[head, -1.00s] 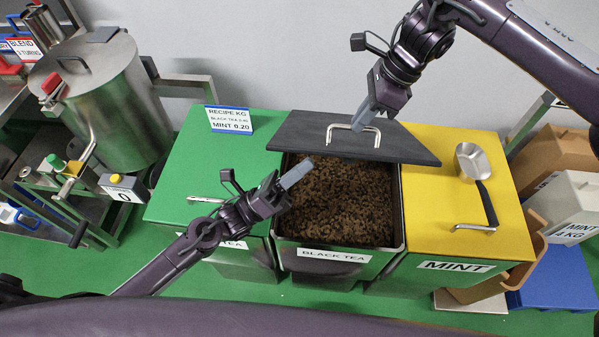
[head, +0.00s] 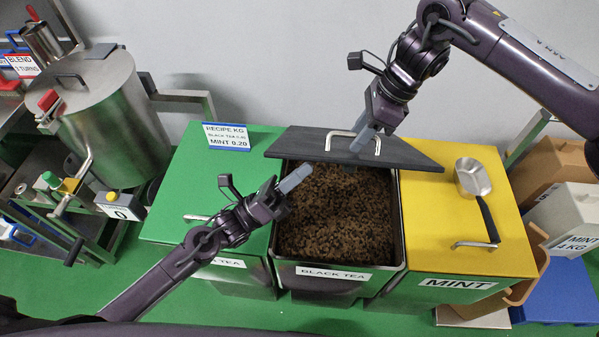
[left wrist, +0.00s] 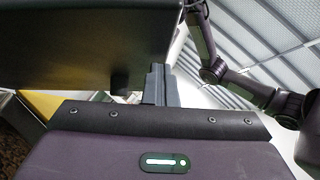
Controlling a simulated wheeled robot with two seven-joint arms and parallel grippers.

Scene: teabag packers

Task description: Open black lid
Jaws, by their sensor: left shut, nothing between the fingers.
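The black lid (head: 415,157) lies at the back of the black tea bin (head: 335,272), with its metal handle (head: 341,132) on top. The bin is uncovered in front of the lid and shows dark brown tea (head: 335,215). My right gripper (head: 358,146) is at the lid's handle; whether its fingers grip it cannot be told. My left gripper (head: 296,178) is shut and empty above the left edge of the bin's opening. Its shut fingers also show in the left wrist view (left wrist: 160,85).
A green bin (head: 185,165) stands left, with a recipe sign (head: 226,136) at its back. A yellow mint bin (head: 440,215) stands right, with a metal scoop (head: 473,178) on top. A steel drum (head: 105,120) is far left; boxes (head: 560,165) are far right.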

